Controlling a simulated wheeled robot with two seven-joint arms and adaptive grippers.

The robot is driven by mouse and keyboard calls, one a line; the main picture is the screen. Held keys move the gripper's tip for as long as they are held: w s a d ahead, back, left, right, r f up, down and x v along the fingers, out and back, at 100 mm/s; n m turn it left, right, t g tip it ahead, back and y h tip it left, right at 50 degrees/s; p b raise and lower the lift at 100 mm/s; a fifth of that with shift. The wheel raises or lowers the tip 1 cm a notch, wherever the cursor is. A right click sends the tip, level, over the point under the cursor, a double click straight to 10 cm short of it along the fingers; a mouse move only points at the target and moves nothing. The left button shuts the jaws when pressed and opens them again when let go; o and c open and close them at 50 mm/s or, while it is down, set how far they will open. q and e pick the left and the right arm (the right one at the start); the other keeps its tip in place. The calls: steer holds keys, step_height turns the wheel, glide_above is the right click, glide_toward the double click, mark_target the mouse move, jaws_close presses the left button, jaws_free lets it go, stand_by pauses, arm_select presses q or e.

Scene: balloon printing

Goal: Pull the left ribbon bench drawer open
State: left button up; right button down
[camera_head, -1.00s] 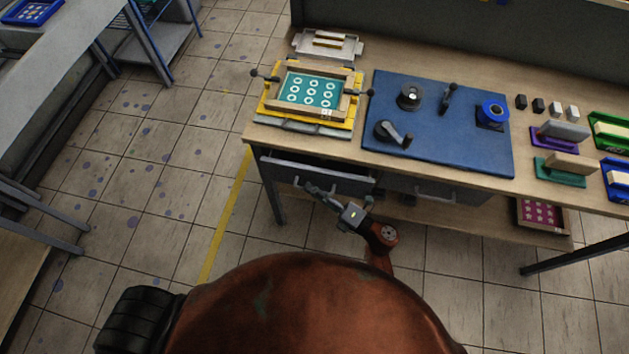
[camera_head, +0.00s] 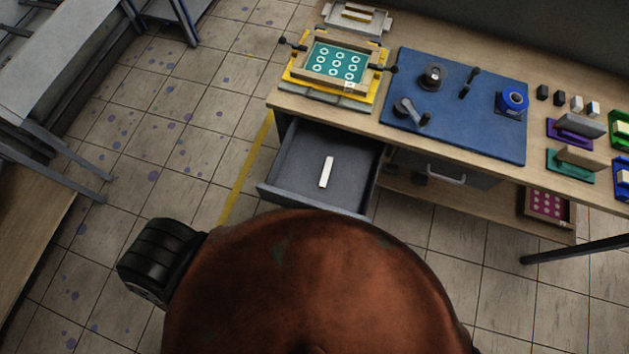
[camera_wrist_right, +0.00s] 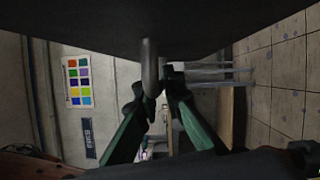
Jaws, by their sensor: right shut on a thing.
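The left ribbon bench drawer (camera_head: 290,175) stands well out from under the bench top in the head view. It is grey, and a pale flat strip (camera_head: 326,172) lies in it. In the right wrist view, my right gripper (camera_wrist_right: 160,95) is shut on the drawer handle (camera_wrist_right: 149,65), a grey metal bar, with a finger on each side. The dark drawer front (camera_wrist_right: 150,28) fills the top of that view. My left gripper is in neither current view.
The right drawer (camera_head: 445,172) is shut. The bench top (camera_head: 370,130) holds a screen-printing frame (camera_head: 337,63), a blue board (camera_head: 460,120) with fittings, and colored trays at the right. A shelf with a pink-patterned frame (camera_head: 547,204) is below.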

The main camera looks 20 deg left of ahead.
steer(key=shift+s, duration=0.35)
steer(key=c, duration=2)
jaws_free()
steer(key=shift+c, duration=0.2)
steer(key=shift+d, duration=0.15)
steer(key=v, duration=1.1)
steer(key=shift+d, duration=0.4)
steer(key=shift+s+f, duration=0.15)
steer(key=shift+s, duration=0.1)
